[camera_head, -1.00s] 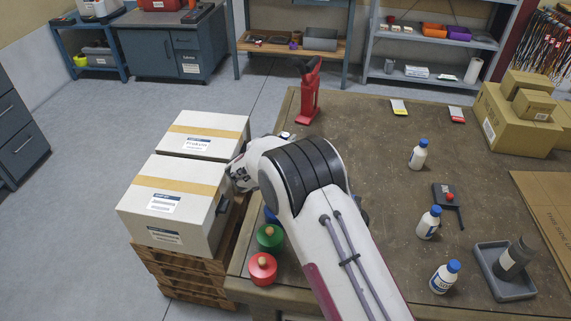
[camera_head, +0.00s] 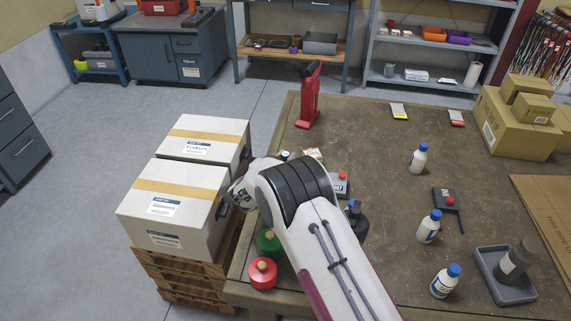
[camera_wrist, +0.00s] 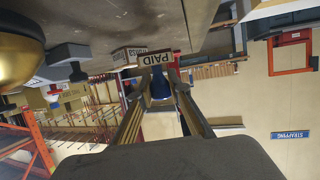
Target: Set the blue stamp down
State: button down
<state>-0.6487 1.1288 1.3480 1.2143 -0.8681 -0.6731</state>
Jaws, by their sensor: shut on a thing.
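The blue stamp (camera_wrist: 158,91) shows in the wrist view, with a blue handle and a pale block marked PAID. My gripper (camera_wrist: 160,83) is shut on its handle, one finger on each side. The wrist view is upside down, with the worktable (camera_wrist: 110,22) across its top. The PAID block is near the table surface in that picture; I cannot tell whether it touches. The brown worktable (camera_head: 370,145) fills the right half there.
A red-knobbed stamp (camera_head: 342,178) and a dark bottle-like object (camera_head: 356,221) stand right of my arm. Green (camera_head: 267,243) and red (camera_head: 261,274) round pieces stand at the table's left edge. White bottles (camera_head: 418,159) stand further right. White boxes (camera_head: 175,205) are on a pallet.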

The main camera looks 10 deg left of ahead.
jog(key=shift+f, duration=1.3)
jog(key=shift+f, duration=0.15)
jog(key=c, duration=1.9)
grip_release()
jog(key=shift+s+r, duration=0.1)
jog(key=shift+r, duration=0.1)
jog(key=shift+v, duration=5.95)
